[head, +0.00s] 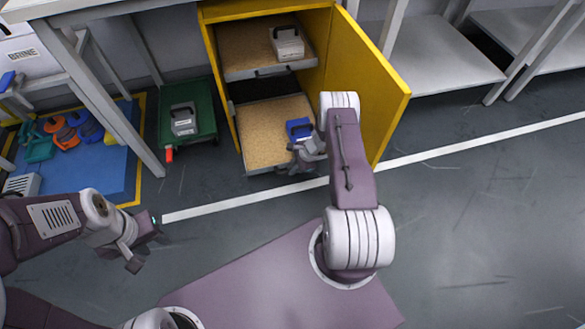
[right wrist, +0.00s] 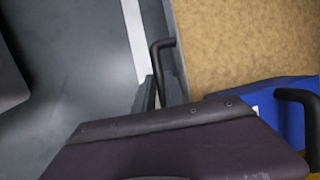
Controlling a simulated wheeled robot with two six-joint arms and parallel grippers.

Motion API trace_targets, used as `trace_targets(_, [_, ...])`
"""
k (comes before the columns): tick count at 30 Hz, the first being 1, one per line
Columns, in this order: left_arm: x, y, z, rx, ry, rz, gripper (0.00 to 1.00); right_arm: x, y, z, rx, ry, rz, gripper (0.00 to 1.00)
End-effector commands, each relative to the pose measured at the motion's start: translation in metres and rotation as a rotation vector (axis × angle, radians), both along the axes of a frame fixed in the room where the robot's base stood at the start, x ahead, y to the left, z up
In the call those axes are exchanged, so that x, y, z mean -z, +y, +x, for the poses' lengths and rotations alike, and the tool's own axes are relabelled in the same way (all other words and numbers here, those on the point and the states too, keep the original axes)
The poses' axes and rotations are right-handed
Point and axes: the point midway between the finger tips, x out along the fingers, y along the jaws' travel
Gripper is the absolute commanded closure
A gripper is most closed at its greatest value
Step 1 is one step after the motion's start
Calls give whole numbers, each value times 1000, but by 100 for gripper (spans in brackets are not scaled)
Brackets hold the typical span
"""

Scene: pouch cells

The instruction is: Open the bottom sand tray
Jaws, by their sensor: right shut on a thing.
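The bottom sand tray (head: 268,130) is in the lower part of the yellow cabinet (head: 225,95). Its sand surface shows, and it appears to stick out past the cabinet front. A blue pouch cell (head: 299,129) with a dark handle lies at its right side. My right gripper (head: 306,158) is at the tray's front edge, shut on the black tray handle (right wrist: 163,55); the wrist view shows the handle running between the fingers. The sand (right wrist: 245,45) and the blue cell (right wrist: 280,105) also show there. My left gripper (head: 146,247) is open and empty over the floor.
An upper sand tray (head: 245,50) holds a grey cell (head: 288,43). The yellow door (head: 365,75) stands open, right beside my right arm. A green cart (head: 190,105) and a blue mat (head: 110,165) with several coloured items are at left. The floor at right is clear.

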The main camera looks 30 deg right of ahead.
Motion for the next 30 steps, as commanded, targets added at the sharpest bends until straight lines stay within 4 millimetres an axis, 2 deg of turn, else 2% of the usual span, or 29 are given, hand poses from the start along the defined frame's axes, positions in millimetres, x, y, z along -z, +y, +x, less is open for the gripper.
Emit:
trace_targets(11, [0,0,0,0,0,0,64,-1,0,1,1,-2,1,100])
trace_targets(12, [0,0,0,0,0,0,64,-1,0,1,1,-2,1,80])
trace_targets(14, [0,0,0,0,0,0,64,-1,0,1,1,-2,0,64])
trace_targets(23, [-2,0,0,0,0,0,64,-2,-1,0,1,-2,0,64])
trace_targets(26, [-13,0,0,0,0,0,64,-16,-4,-2,2,-2,0,64])
trace_targets(30, [-39,0,0,0,0,0,64,-49,-15,-10,3,-1,0,64])
